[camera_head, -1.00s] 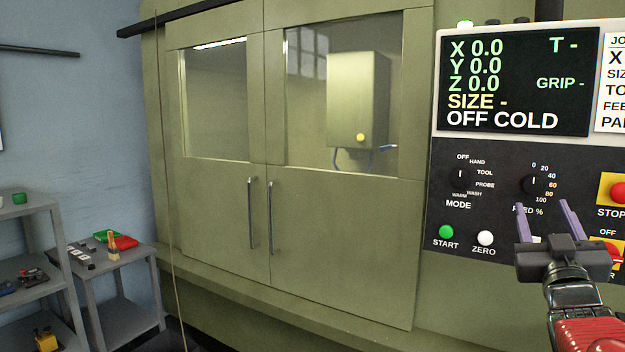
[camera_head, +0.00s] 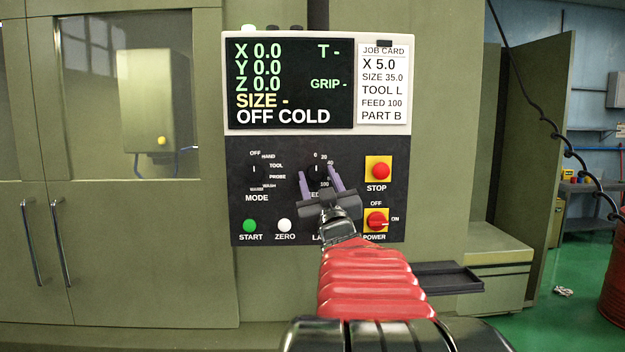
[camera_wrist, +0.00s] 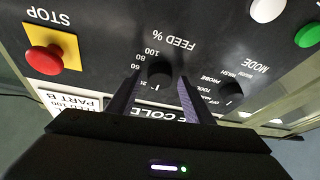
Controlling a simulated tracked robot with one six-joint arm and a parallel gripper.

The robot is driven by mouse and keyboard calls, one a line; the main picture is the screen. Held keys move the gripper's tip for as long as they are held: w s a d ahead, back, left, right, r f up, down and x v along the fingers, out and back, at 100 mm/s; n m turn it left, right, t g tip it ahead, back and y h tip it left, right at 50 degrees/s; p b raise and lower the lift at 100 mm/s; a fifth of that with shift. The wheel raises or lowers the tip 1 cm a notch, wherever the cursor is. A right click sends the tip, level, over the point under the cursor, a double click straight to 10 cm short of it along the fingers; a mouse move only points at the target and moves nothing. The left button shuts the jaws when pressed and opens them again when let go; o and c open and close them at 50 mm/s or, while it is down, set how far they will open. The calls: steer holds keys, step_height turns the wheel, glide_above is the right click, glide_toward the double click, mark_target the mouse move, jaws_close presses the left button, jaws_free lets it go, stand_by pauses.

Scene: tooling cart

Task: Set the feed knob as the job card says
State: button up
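The black feed knob (camera_head: 316,172) is on the dark control panel (camera_head: 384,146), between the mode knob and the red stop button. Its pale mark seems to point up, toward 0; my gripper partly hides the scale. The job card (camera_head: 383,84) reads X 5.0, SIZE 35.0, TOOL L, FEED 100, PART B. My gripper (camera_head: 320,182) is open, its purple fingers on the left and right of the feed knob. In the wrist view the knob (camera_wrist: 160,73) shows between the two fingertips (camera_wrist: 159,82). I cannot tell whether they touch it.
The mode knob (camera_head: 254,176) is left of the feed knob. The stop button (camera_head: 381,171) and red power switch (camera_head: 376,220) are close on the right. The green start (camera_head: 249,226) and white zero (camera_head: 285,226) buttons are below left. The screen (camera_head: 290,85) reads OFF COLD.

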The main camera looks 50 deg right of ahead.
steer(key=c, duration=0.9)
steer(key=shift+d, duration=0.1)
